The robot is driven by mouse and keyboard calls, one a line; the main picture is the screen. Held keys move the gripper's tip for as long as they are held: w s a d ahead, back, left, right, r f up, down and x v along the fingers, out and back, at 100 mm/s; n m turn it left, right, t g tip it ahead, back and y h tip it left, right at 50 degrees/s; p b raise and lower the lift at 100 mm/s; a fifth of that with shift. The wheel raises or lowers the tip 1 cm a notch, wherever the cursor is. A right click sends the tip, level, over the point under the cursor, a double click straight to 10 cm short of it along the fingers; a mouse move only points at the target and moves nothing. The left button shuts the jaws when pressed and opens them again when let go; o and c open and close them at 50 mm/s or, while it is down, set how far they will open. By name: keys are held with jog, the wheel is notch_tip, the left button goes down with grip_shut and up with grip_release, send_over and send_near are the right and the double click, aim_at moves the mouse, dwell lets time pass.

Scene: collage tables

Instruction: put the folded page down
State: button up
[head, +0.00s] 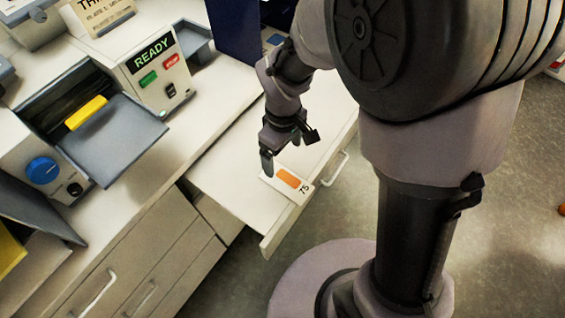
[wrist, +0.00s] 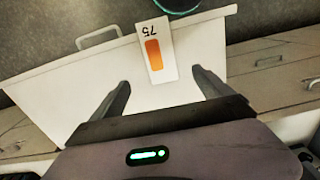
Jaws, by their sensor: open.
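The folded page (head: 289,181) is a small white piece with an orange block and the number 75. It shows at the open drawer (head: 232,180), near its front edge. In the wrist view the page (wrist: 153,52) overlaps the drawer's front rim, and I cannot tell whether it rests on the drawer's bottom. My gripper (head: 288,150) is just above and behind the page in the head view. In the wrist view its two fingers (wrist: 162,77) are spread wide, with the page's near end between and beyond them and a gap on each side.
A machine with a READY display (head: 153,53) and green and red buttons stands on the counter. Left of it is an open grey flap (head: 115,140) with a yellow piece (head: 86,112) behind it. A blue knob (head: 42,170) is further left. Closed drawers (head: 130,265) lie below the counter.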

aim_at(283, 179)
notch_tip(283, 179, down, 12)
jog(key=b, duration=0.2)
jog(key=shift+r+b, duration=0.15)
jog(key=shift+b, duration=0.25)
jog(key=c, duration=1.4)
